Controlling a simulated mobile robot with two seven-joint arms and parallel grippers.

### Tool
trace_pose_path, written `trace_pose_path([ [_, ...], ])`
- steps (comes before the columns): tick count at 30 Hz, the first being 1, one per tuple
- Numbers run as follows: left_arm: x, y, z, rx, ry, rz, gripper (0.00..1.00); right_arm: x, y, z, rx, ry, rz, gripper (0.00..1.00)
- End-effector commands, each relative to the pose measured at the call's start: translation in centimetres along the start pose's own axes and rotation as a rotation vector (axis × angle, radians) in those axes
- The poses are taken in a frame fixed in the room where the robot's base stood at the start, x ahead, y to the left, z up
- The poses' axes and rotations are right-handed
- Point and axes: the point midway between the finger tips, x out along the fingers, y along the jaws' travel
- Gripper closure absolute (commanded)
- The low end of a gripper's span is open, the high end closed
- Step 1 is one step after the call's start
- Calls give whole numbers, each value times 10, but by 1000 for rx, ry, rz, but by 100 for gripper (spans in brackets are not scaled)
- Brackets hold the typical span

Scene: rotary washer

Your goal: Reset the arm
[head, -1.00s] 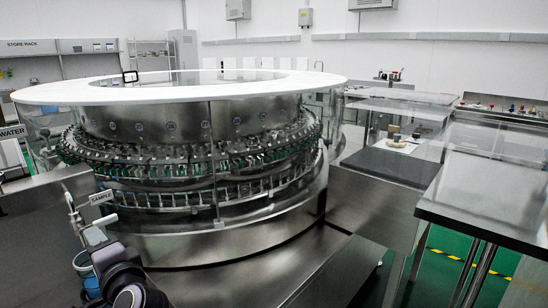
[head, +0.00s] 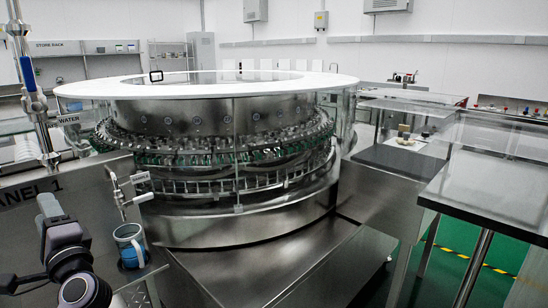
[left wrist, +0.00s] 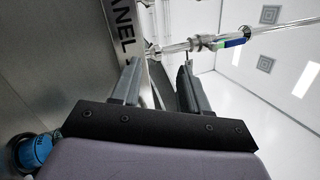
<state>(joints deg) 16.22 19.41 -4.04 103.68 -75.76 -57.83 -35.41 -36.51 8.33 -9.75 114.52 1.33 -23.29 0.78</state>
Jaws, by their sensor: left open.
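My left gripper (head: 48,203) is at the lower left of the head view, pointing up in front of the grey panel marked "PANEL 1" (head: 85,190). In the left wrist view its two fingers (left wrist: 158,70) stand apart with nothing held between them. A pipe with a blue and green band (left wrist: 232,42) runs beyond the fingertips there. My right gripper is not in view.
A blue mug (head: 130,246) stands to the right of my left gripper, below the sample tap (head: 130,192). The large round washer (head: 235,220) fills the middle. A steel table (head: 490,200) stands at the right.

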Motion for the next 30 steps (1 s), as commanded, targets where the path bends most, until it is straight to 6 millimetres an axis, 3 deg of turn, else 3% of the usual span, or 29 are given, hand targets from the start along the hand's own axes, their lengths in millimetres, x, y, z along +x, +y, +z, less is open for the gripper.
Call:
trace_pose_path([
  [8,47,-33,51,165,-69,-195,55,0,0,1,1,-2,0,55],
  [14,2,52,3,32,240,1,55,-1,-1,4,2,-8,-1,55],
  [17,-35,98,-18,-63,395,141,55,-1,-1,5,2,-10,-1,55],
  [22,-128,178,-40,-276,635,474,55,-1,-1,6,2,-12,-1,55],
  [27,-234,235,-35,-525,762,867,55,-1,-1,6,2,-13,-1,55],
  [30,-288,252,-24,-659,774,1075,55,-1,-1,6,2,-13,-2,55],
])
